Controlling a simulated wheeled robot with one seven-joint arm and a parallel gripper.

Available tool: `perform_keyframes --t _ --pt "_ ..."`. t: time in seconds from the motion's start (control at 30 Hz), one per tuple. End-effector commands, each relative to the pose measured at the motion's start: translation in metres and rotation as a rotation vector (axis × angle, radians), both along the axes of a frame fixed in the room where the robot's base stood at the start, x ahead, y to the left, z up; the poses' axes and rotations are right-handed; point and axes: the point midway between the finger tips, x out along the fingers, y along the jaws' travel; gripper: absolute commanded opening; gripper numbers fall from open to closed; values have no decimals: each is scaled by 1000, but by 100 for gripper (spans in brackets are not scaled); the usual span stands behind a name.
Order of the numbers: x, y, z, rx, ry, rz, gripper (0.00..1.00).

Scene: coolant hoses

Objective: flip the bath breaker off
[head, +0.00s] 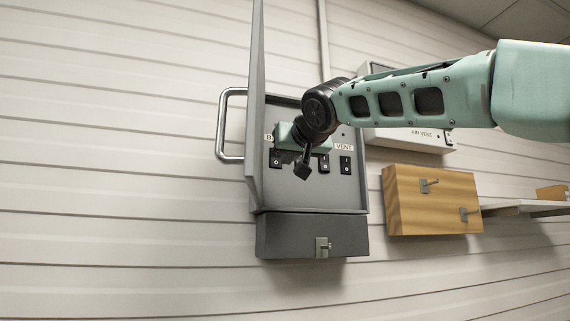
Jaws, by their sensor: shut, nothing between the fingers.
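The grey breaker box (315,194) hangs on the wall with its door (257,110) swung open toward me. Rocker switches show in it: a left one (276,158), a middle one (323,163) and a right one (346,165). The label by the right one reads "VENT" (344,147). A label at the left (268,138) is mostly hidden and seems to begin with B; I cannot read "bath" anywhere. My gripper (303,171) is shut and empty in front of the panel, between the left and middle switches. I cannot tell whether it touches anything. My wrist hides the panel's upper part.
A bent metal handle (224,125) stands out left of the door. A dark box (290,237) with a latch (322,247) sits below the panel. At the right are a white box (432,140) labelled "AIR VENT", a wooden block (430,215) with hooks, and a shelf (525,208).

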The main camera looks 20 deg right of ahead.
Motion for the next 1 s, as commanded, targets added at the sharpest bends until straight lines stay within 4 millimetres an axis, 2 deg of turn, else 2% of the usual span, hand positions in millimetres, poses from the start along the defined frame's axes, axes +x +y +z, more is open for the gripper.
perform_keyframes --t 0.3,0.5,1.0 --pt "-51 0 -9 0 -5 2 0" --pt "-73 1 -10 1 -3 2 0" --pt "-78 1 -8 1 -2 2 0"
